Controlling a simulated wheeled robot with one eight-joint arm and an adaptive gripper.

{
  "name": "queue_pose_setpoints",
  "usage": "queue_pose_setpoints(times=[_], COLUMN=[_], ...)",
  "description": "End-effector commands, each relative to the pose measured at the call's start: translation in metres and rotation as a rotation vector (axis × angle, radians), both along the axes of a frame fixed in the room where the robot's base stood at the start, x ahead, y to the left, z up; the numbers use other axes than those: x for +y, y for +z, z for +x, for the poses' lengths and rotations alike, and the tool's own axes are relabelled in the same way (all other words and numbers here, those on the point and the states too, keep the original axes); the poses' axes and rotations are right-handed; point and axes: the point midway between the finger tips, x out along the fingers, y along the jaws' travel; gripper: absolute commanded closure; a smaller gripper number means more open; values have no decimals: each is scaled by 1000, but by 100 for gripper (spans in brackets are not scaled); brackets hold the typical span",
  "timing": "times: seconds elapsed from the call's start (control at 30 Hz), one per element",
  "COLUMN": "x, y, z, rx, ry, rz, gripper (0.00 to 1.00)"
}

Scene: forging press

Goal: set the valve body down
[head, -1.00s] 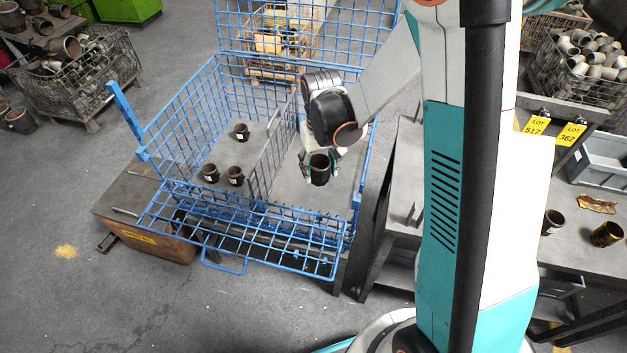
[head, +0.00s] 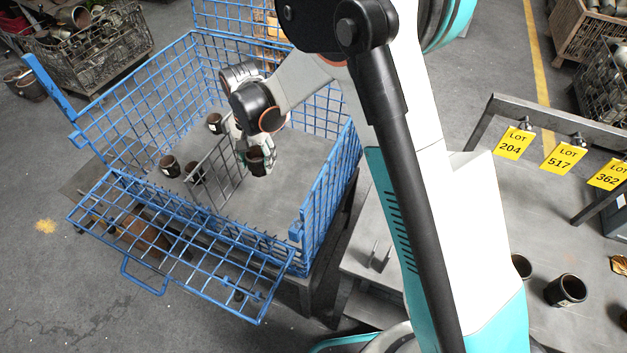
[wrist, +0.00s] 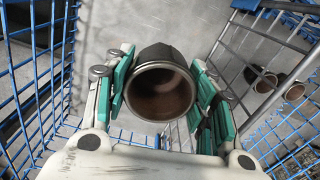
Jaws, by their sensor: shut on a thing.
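My gripper (head: 257,160) is shut on a dark, round valve body with an open brown mouth (head: 256,168). In the wrist view the valve body (wrist: 162,88) sits between the green finger pads (wrist: 165,88), its mouth facing the camera. The gripper holds it inside the blue wire crate (head: 330,190), in the right-hand compartment beside the mesh divider (head: 222,178). I cannot tell whether its bottom touches the crate floor. In the left compartment stand three similar dark valve bodies (head: 169,166), one of them partly behind the divider.
The crate's front flap (head: 180,245) hangs open toward the front. Bare crate floor (head: 295,165) lies right of the held part. A table at right carries yellow lot tags (head: 514,143) and dark cylinders (head: 566,290). Other wire baskets (head: 95,50) stand at the back.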

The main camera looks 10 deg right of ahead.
Motion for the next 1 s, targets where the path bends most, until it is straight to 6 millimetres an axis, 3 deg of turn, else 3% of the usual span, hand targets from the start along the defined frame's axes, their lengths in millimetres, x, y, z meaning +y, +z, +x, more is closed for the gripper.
queue_pose_setpoints(times=[0.17, 0.7, 1.0], x=[11, 10, 10], y=[-15, -139, -162], z=[-1, 0, -1], rx=[0, 0, 0], ry=[-15, -15, -15], rz=[0, 0, 0], gripper=[92, 91, 91])
